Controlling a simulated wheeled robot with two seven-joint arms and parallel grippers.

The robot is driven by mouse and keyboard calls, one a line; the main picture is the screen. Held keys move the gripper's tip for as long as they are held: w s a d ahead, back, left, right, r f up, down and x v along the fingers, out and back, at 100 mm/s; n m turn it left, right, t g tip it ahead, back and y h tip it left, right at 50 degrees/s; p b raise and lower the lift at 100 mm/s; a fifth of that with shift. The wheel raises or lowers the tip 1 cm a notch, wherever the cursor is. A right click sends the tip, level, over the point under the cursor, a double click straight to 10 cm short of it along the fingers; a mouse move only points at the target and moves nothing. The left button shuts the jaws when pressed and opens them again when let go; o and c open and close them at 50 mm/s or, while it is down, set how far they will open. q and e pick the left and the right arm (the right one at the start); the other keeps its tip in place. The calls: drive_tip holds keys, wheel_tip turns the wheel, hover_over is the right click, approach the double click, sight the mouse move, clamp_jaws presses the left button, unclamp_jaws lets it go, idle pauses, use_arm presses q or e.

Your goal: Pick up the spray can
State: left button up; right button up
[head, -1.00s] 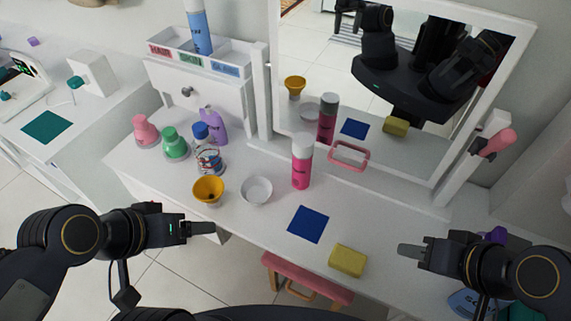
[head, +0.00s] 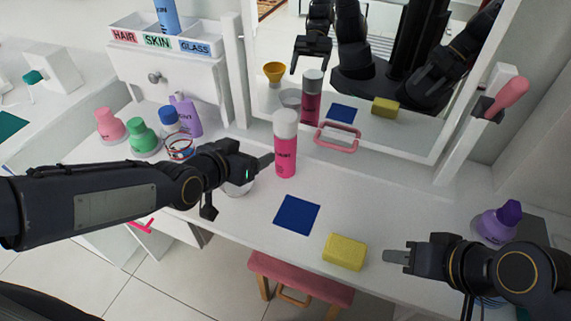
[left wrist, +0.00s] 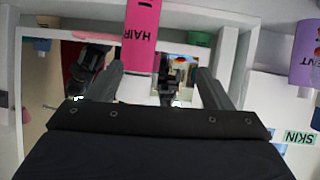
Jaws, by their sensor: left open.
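A pink spray can (head: 285,160) with a white cap stands upright on the white vanity top, before the mirror. My left gripper (head: 262,162) is open and close to the can's left side. In the left wrist view the pink can (left wrist: 141,38), with its HAIR label upside down, lies ahead of the open left fingers (left wrist: 160,88), within the gap and nearer the left one. I cannot tell whether they touch it. My right gripper (head: 397,256) is near the front right of the top, away from the can; its jaw opening is unclear.
An organizer (head: 172,50) labelled HAIR, SKIN and GLASS holds a blue can (head: 167,15). A white bowl (head: 240,189) is partly hidden by my left gripper. A blue square (head: 297,214) and yellow sponge (head: 345,252) lie in front. The mirror (head: 360,105) stands close behind.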

sight(280, 150)
use_arm(q)
drive_tip(key=shift+m+t+h, duration=0.4)
drive_tip(key=shift+m+h, duration=0.1)
drive_tip(key=shift+m, duration=0.2)
drive_tip(key=d, duration=0.1)
drive_tip(key=w+d+f, duration=0.1)
drive_tip(key=d, duration=0.1)
drive_tip(key=w+d+f, duration=0.1)
drive_tip(key=shift+d+f+b, duration=0.15)
drive_tip(key=shift+b, duration=0.25)
drive_tip(key=x, duration=0.7)
drive_tip(key=shift+d+f, duration=0.15)
drive_tip(key=shift+f, duration=0.1)
drive_tip(key=shift+s, duration=0.1)
drive_tip(key=c, duration=1.2)
